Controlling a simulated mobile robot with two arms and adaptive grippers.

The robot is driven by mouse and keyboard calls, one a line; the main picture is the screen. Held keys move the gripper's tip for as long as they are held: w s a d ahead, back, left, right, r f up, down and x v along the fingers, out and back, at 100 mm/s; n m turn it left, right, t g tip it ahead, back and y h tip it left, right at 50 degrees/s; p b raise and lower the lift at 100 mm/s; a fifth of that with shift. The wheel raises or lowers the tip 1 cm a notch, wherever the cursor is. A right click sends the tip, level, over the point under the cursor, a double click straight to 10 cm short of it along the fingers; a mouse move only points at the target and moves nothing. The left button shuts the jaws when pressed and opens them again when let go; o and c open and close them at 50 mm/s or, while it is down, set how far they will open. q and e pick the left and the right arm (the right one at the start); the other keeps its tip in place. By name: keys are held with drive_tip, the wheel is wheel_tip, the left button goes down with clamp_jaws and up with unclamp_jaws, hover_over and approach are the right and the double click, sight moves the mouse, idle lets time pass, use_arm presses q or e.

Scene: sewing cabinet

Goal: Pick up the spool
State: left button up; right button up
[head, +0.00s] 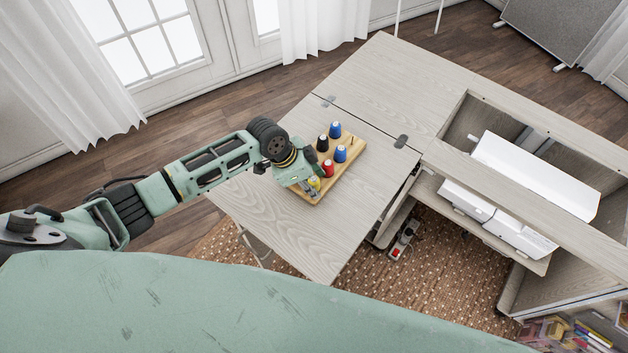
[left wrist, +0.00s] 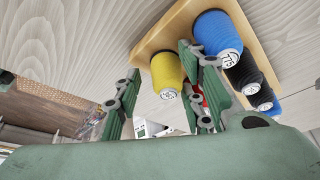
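A yellow spool (head: 315,183) stands at the near end of a wooden spool board (head: 341,176). A red spool (head: 328,168), a blue spool (head: 340,154), a black spool (head: 322,144) and another blue spool (head: 335,129) stand on the same board. My left gripper (head: 307,187) is at the yellow spool and partly hides it. In the left wrist view, the open fingers of the left gripper (left wrist: 155,82) show on either side of the yellow spool (left wrist: 166,72), with the right finger closer to it. Contact cannot be told. The red spool is mostly hidden there. My right gripper is out of view.
The board lies on the pale wooden leaf (head: 285,235) of the sewing cabinet. A hinge (head: 401,141) sits near the leaf's seam. At the right, an open bay holds a white sewing machine (head: 535,172). The leaf's near part is clear.

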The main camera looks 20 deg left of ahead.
sight(316, 181)
use_arm(q)
drive_tip(key=shift+f, duration=0.2)
drive_tip(key=c, duration=0.7)
drive_tip(key=shift+s, duration=0.1)
drive_tip(key=shift+c, duration=0.2)
drive_tip(key=shift+r, duration=0.6)
wheel_tip(316, 181, up, 3)
drive_tip(key=shift+f+b, duration=0.15)
drive_tip(key=shift+b, duration=0.5)
drive_tip(key=s+d+r+b, duration=0.2)
drive_tip(key=d+r, duration=0.5)
drive_tip(key=d, duration=0.4)
drive_tip(key=shift+s+r, duration=0.15)
drive_tip(key=shift+s, duration=0.6)
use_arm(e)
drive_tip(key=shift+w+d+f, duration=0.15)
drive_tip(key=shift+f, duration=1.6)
